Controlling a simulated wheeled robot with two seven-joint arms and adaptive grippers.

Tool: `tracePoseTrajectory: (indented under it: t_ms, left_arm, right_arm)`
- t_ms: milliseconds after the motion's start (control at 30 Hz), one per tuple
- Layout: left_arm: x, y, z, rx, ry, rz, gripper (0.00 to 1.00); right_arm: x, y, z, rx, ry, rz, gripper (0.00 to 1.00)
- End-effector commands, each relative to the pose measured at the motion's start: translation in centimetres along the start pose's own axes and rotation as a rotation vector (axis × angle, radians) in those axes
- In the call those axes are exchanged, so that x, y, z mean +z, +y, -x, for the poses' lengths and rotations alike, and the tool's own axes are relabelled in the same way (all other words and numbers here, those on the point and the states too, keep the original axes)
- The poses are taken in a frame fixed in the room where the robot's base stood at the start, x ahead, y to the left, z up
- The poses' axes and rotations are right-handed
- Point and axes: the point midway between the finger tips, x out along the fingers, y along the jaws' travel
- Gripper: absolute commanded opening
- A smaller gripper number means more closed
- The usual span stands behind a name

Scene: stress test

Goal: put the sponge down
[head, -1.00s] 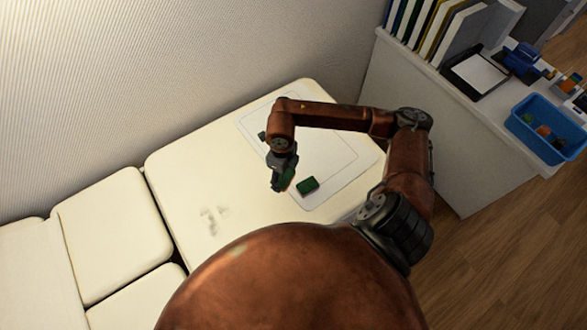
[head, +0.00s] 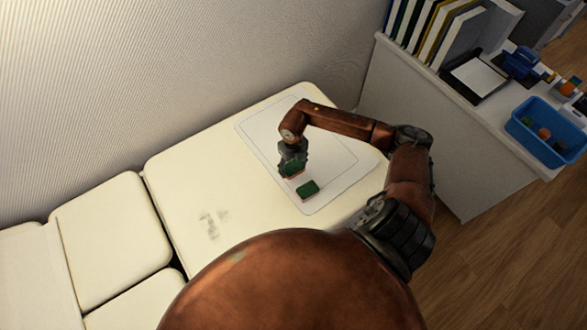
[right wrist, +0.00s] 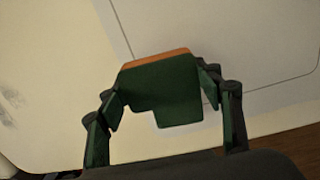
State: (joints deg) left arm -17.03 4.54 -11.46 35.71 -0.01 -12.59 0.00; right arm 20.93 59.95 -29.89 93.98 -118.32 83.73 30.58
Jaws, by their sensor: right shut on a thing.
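My right gripper (head: 292,164) is shut on a green sponge with an orange layer (head: 294,170), over the pale outlined mat (head: 336,150). In the right wrist view the sponge (right wrist: 160,82) sits between the two fingers, its orange edge at the top. I cannot tell whether the held sponge touches the mat. A grey smudge (head: 213,224) marks the cream surface left of the mat. My left gripper is out of view.
The cream padded surface (head: 195,170) is clear left of the mat. A wall stands behind it. At right, a white cabinet (head: 400,120) carries books (head: 440,35), a clipboard (head: 475,76) and a blue bin (head: 520,130) with small items.

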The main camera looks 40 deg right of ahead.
Motion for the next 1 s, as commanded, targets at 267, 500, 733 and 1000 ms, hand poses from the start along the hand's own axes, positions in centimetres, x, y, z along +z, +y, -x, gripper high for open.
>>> tracePoseTrajectory:
  t_ms: [267,500,733,1000]
  left_arm:
    - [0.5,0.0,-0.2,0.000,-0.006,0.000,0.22]
    - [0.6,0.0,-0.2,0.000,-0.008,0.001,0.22]
    - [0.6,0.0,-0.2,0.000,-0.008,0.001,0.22]
    - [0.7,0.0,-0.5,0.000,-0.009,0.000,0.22]
  right_arm:
    - [1.6,-1.2,-2.2,0.000,-0.002,0.000,0.29]
    - [1.9,-1.4,-4.9,0.002,0.000,0.000,0.29]
    - [2.0,-1.5,-5.8,-0.001,-0.002,0.002,0.29]
    - [2.0,-1.5,-6.2,-0.001,-0.002,0.001,0.62]
